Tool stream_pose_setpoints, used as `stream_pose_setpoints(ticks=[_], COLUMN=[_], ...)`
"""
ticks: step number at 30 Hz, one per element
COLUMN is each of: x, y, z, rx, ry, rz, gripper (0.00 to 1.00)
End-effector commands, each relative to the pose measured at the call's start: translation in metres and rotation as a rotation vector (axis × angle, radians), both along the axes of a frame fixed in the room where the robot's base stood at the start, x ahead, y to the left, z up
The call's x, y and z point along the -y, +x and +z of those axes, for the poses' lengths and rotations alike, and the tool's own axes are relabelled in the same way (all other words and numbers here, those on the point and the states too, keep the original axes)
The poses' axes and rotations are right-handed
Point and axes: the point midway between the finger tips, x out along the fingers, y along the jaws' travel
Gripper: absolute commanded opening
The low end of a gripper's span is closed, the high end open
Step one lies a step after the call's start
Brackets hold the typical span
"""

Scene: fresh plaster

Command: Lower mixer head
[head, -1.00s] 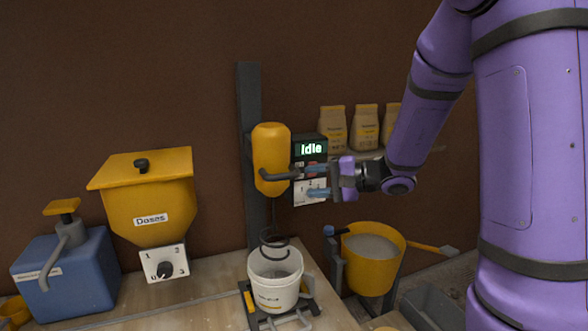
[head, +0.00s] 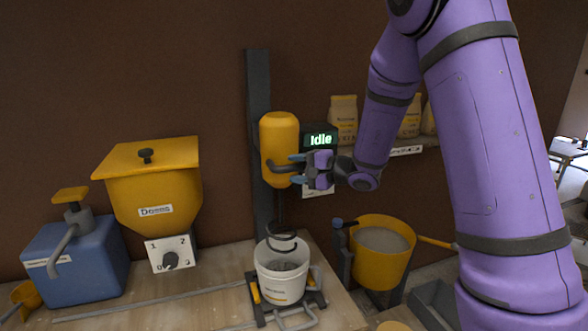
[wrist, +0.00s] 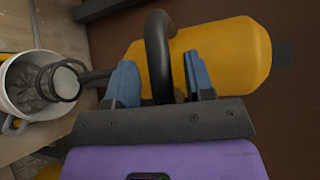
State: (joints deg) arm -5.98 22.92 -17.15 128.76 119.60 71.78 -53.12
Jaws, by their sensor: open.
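The yellow mixer head (head: 279,135) sits on a dark upright column, its whisk (head: 281,243) hanging at the mouth of a white bucket (head: 281,287). A dark bent handle (head: 277,166) sticks out from the head's front. My gripper (head: 297,169) is at the handle, its blue fingers open. In the wrist view, the black handle (wrist: 158,55) passes between the two apart fingers of my gripper (wrist: 160,82), with a gap on each side. The yellow head (wrist: 235,55) lies behind it, and the whisk and bucket (wrist: 22,118) show at left.
A control box (head: 319,138) reading "Idle" is right behind my gripper. A yellow hopper (head: 152,190) with a dial and a blue pump container (head: 78,262) stand left. A yellow tub of grey material (head: 382,262) is at right, below a shelf with paper bags (head: 343,117).

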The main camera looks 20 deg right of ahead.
Motion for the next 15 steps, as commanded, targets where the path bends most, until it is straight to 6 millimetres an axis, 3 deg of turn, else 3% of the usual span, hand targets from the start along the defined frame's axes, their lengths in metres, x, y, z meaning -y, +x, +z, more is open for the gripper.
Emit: stream_pose_setpoints(ticks=[13,15], x=[-0.0074,-0.0074], y=[0.0069,0.007], z=[-0.0014,-0.0013], rx=[0.0,0.0], ry=[0.0,0.0], rz=[0.001,0.001], gripper=[0.48,0.32])
